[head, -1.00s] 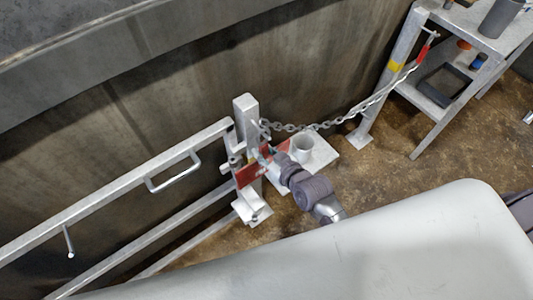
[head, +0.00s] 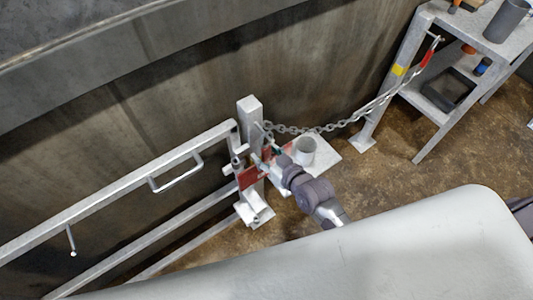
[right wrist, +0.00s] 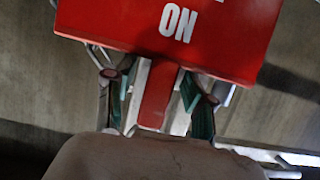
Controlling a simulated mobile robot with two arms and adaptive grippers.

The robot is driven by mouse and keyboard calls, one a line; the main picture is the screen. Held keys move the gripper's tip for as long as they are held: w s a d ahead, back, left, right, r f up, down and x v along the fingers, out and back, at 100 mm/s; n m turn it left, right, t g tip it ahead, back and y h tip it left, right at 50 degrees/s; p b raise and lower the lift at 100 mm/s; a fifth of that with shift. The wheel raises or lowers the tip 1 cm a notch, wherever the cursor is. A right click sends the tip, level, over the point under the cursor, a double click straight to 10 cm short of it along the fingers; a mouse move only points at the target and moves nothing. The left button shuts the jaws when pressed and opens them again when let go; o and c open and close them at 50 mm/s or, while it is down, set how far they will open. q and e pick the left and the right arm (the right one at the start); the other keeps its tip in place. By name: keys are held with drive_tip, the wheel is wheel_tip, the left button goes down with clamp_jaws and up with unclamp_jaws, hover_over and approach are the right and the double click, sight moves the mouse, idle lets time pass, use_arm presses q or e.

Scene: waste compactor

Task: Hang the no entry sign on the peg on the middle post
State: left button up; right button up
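The red no entry sign (head: 248,178) is at the middle post (head: 248,115), its red face showing left of my right gripper. In the right wrist view the sign (right wrist: 165,25) fills the top, its white letters upside down and partly cut off. My right gripper (head: 268,160) is close in front of the post. In the right wrist view its fingers with teal pads (right wrist: 158,92) stand apart, with a red strip and pale metal seen between them. The peg is hidden, so I cannot tell whether the sign hangs on it. My left gripper is not in view.
A chain (head: 325,127) runs from the post to the metal stand (head: 400,60) at upper right. A railing (head: 120,180) with a handle is on the left. A grey cup (head: 304,149) stands on a plate beside the post. A dark wall is behind.

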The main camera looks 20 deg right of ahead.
drive_tip(key=shift+s, duration=0.1)
drive_tip(key=v, duration=1.2)
drive_tip(key=s+d+f+m+g+h+p, duration=0.1)
drive_tip(key=s+d+f+g+h, duration=0.3)
drive_tip(key=f, duration=0.9)
drive_tip(key=s+d+f+g+y+p, duration=0.15)
drive_tip(key=s+f, duration=0.35)
drive_tip(key=f, duration=0.8)
drive_tip(key=s+d+f+g+h+p, duration=0.1)
drive_tip(key=s+f+g, duration=0.2)
drive_tip(key=s+f, duration=0.3)
drive_tip(key=s+d+f+g+h+p, duration=0.1)
drive_tip(key=s+f+g, duration=0.2)
drive_tip(key=s, duration=1.1)
wheel_tip(320, 180, down, 3)
drive_tip(key=shift+s+f+m, duration=0.15)
drive_tip(key=shift+s+m, duration=0.15)
drive_tip(key=shift+s, duration=0.1)
